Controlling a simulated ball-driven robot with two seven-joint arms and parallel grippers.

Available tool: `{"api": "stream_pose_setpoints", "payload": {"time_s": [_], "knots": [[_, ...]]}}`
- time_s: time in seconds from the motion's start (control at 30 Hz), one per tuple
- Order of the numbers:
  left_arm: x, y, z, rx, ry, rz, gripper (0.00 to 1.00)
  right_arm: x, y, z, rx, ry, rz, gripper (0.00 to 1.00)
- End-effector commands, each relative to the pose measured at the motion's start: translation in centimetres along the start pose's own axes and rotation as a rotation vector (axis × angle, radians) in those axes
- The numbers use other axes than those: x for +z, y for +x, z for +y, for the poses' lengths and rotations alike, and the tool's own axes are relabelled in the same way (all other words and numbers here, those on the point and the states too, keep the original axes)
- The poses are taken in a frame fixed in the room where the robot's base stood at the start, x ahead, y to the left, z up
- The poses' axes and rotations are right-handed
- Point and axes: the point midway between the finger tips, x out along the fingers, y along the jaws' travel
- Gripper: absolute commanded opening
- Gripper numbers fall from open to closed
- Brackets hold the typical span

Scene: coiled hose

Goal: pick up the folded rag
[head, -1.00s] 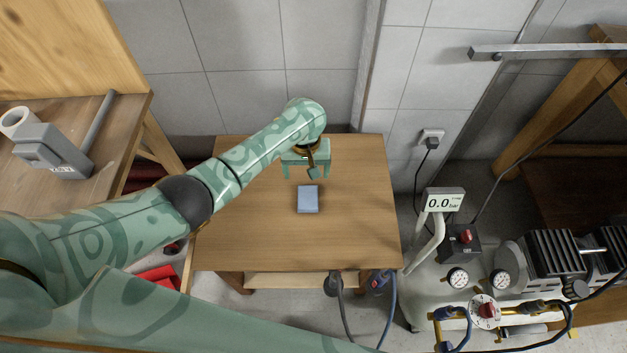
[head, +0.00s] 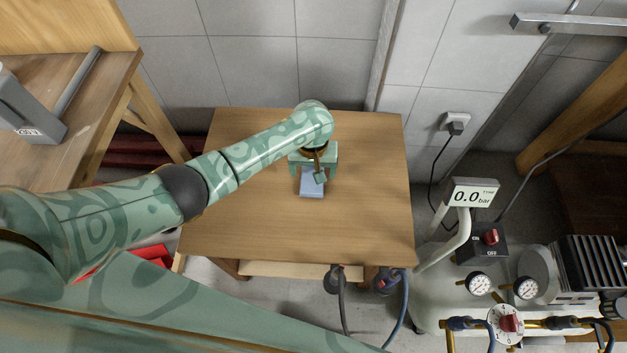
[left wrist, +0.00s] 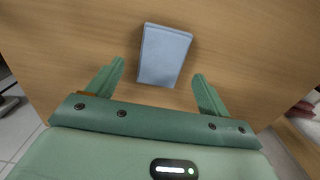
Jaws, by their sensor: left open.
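The folded rag (head: 309,188) is a small blue-grey rectangle lying flat on the wooden table (head: 250,235). In the head view its far part is hidden by my left gripper (head: 311,176), which is over its far end. In the left wrist view the rag (left wrist: 164,55) lies whole on the wood, just beyond the fingertips and between their lines. My left gripper (left wrist: 160,70) is open there, one finger to each side, with nothing held. I cannot tell its height above the table. My right gripper is not in view.
The table around the rag is clear. A tiled wall (head: 250,65) stands behind it. A compressor with a pressure display (head: 472,194) stands at the right, with hoses (head: 398,310) near the table's front edge. A wooden bench (head: 100,85) is at the left.

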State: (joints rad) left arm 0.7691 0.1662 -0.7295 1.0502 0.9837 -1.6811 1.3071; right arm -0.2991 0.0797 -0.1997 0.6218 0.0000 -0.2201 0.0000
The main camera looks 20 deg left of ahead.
Motion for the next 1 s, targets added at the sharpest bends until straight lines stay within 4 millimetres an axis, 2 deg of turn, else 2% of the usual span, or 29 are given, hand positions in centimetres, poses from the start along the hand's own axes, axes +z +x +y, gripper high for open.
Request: {"api": "stream_pose_setpoints", "payload": {"time_s": [0.03, 0.13, 0.2, 0.4, 0.43, 0.6, 0.87, 1.0], "knots": [[0.2, 1.9, -0.2, -0.003, 0.002, -0.008, 0.80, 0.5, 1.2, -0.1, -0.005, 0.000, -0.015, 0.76], [0.3, 3.6, -0.3, -0.003, 0.001, -0.009, 0.80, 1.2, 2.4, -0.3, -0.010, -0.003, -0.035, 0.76], [0.2, 4.0, -0.3, -0.003, 0.000, -0.007, 0.80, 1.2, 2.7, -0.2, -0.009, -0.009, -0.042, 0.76], [0.1, 3.5, -0.2, -0.001, 0.001, -0.001, 0.80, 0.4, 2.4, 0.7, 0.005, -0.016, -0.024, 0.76], [0.1, 3.5, -0.2, -0.001, 0.001, -0.001, 0.77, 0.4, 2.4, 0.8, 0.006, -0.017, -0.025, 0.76], [0.1, 3.5, -0.2, -0.001, 0.001, -0.001, 0.32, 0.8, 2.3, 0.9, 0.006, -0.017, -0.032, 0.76], [0.2, 3.5, -0.2, -0.001, 0.001, -0.002, 0.32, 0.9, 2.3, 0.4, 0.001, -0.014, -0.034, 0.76], [0.1, 2.8, -0.2, 0.000, 0.000, 0.000, 0.32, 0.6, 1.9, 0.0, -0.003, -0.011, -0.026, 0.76]]}}
